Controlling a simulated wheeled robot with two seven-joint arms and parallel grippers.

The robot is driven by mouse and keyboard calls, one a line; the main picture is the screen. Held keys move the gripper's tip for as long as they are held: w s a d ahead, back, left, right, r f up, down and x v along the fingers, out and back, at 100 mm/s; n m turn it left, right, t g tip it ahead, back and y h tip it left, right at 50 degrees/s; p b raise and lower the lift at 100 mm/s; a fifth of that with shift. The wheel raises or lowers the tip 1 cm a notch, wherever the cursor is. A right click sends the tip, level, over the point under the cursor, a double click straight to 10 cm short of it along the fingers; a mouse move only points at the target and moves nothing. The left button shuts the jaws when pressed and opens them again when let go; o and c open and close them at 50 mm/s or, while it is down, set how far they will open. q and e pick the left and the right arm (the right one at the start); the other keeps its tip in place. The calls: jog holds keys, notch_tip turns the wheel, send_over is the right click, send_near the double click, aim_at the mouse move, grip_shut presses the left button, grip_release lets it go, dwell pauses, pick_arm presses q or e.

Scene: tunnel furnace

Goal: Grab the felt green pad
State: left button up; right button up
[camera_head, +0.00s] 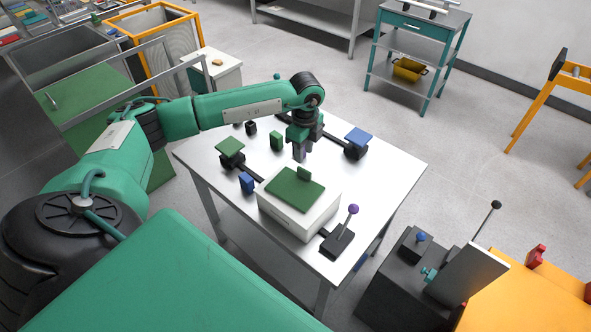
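A flat green pad (287,190) lies on top of a white box (290,217) near the middle of the white table, with a small dark green block (304,174) at its far edge. A second, smaller green square (230,146) sits on a black stand at the table's left; I cannot tell which is felt. My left gripper (299,155) points down over the table, beyond the box and apart from both green pieces. Its fingers look close together, but their gap is too small to read. My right gripper is not in view.
The white table (395,178) also holds a blue square on a black stand (358,137), a green block (276,140), a blue block (246,182) and a purple-knobbed lever (352,211). The table's right side is clear. A black control box (405,275) stands at the lower right.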

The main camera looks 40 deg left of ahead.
aim_at(304, 170)
pick_arm(q)
notch_tip(304, 170, down, 3)
jog(key=shift+f, duration=0.1)
jog(key=f+p, duration=0.1)
jog(key=f, duration=0.1)
jog(key=f+p, duration=0.1)
jog(key=f, duration=0.1)
jog(key=shift+d+f+p, duration=0.2)
jog(key=shift+f+p, duration=0.1)
jog(key=shift+p, duration=0.1)
jog(key=shift+f, duration=0.35)
grip_shut()
